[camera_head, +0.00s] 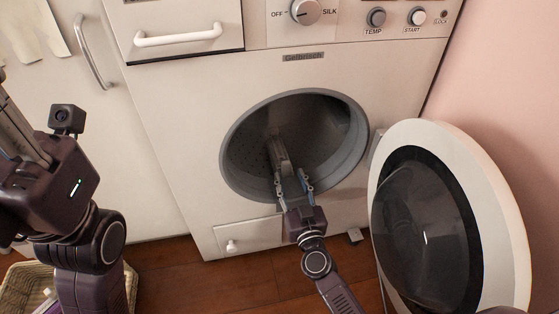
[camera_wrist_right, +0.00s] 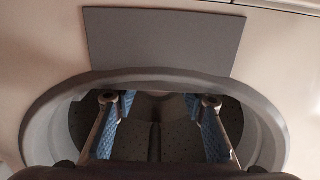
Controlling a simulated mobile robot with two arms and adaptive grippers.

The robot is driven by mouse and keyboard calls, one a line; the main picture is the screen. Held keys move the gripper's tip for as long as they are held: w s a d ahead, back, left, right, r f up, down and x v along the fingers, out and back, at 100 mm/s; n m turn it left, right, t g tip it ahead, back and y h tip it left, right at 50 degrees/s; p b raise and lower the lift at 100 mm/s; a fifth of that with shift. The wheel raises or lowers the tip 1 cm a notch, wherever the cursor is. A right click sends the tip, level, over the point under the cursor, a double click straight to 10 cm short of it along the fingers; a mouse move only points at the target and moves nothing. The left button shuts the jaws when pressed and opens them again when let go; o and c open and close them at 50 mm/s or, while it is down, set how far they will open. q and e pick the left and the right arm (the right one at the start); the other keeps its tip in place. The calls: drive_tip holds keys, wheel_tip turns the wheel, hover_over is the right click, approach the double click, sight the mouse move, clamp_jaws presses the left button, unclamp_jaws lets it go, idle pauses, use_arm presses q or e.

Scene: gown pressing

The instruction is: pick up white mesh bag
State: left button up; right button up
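No white mesh bag can be made out for certain in either view. The washing machine drum (camera_head: 335,125) is open, and its visible inside looks dark and empty, with a raised fin (camera_wrist_right: 155,142). My right gripper (camera_head: 293,180) is at the drum's mouth, pointing inward. In the right wrist view my right gripper (camera_wrist_right: 160,102) has its two blue-padded fingers wide apart with nothing between them. My left gripper (camera_head: 14,125) is at the left edge of the head view, partly cut off, so its fingertips are hidden.
The round washer door (camera_head: 510,230) stands open at the right, by the pink wall. A wicker basket (camera_head: 14,290) on the wooden floor (camera_head: 200,275) at the lower left holds something whitish, largely hidden by my left arm. A white cabinet (camera_head: 130,165) stands left of the washer.

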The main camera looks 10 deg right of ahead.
sight(286, 167)
drive_tip(key=w+b, duration=0.1)
drive_tip(key=w, duration=0.4)
drive_tip(key=shift+w+b, duration=0.3)
clamp_jaws()
